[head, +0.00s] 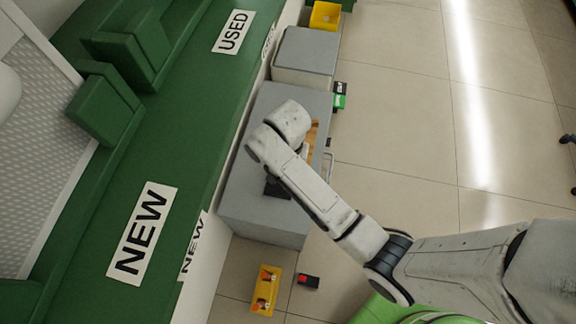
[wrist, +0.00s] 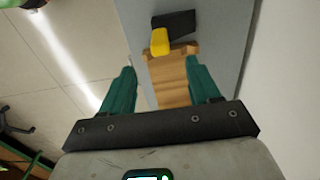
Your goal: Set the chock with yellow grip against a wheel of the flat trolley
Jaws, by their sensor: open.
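The chock is a dark block (wrist: 174,21) with a yellow grip (wrist: 160,42) in the wrist view. It lies on a grey surface, at one end of a light wooden piece (wrist: 173,82). My gripper (wrist: 157,68) is open, its two teal fingers apart and nothing held. The wooden piece shows between and beyond the fingers, and the chock is past their tips. In the head view my arm hides the gripper's fingers. A dark shape (head: 277,187) under my arm on the grey cabinet may be the chock; I cannot tell. I cannot make out the flat trolley with certainty.
The grey cabinet (head: 262,210) stands beside the green bench (head: 85,215). On the floor are a yellow item (head: 265,290) with orange parts, a red-and-black block (head: 307,281) and a green-and-black block (head: 340,98). A yellow bin (head: 325,15) stands at the top. The tiled floor to the right is mostly clear.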

